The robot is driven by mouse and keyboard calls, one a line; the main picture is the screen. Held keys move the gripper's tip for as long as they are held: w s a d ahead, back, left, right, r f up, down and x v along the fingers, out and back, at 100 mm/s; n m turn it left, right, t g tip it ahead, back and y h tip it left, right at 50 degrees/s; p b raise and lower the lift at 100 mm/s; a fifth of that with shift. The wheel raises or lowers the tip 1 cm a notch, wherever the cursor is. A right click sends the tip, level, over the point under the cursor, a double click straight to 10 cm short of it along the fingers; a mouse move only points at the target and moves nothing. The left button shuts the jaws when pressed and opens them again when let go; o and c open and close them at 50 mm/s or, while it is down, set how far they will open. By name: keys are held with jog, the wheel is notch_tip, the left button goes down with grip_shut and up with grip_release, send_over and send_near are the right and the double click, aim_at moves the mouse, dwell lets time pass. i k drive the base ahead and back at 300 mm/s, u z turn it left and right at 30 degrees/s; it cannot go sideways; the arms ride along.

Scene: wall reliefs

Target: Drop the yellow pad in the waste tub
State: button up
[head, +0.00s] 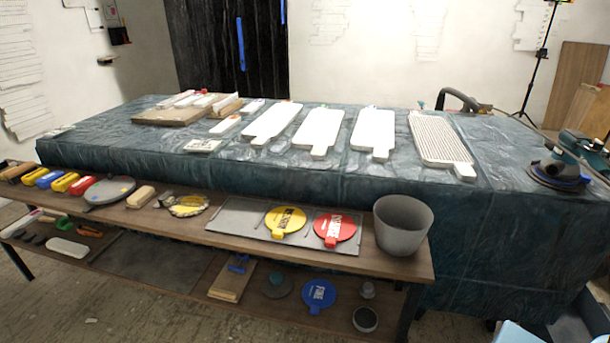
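The yellow pad (285,222) is a round disc with a short tab and a dark label across it. It lies flat on a grey mat (240,221) on the upper board of the low wooden bench. A similar red pad (334,230) lies just to its right. The waste tub appears to be the grey round bucket (403,226), standing upright at the right end of the same board, right of the red pad. Its inside is only partly visible. My gripper is not in view.
Behind the bench, a large covered table (300,178) holds several white boards with handles. Sanders (560,170) sit at its right end. Left along the bench are coloured blocks (66,181) and a grey round plate (109,191). A blue pad (319,294) lies on the lower shelf.

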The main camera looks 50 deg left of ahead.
aim_at(189, 205)
jog(key=u, duration=3.1)
jog(key=k, duration=0.5)
jog(key=u, duration=0.55)
jog(key=i, duration=0.65)
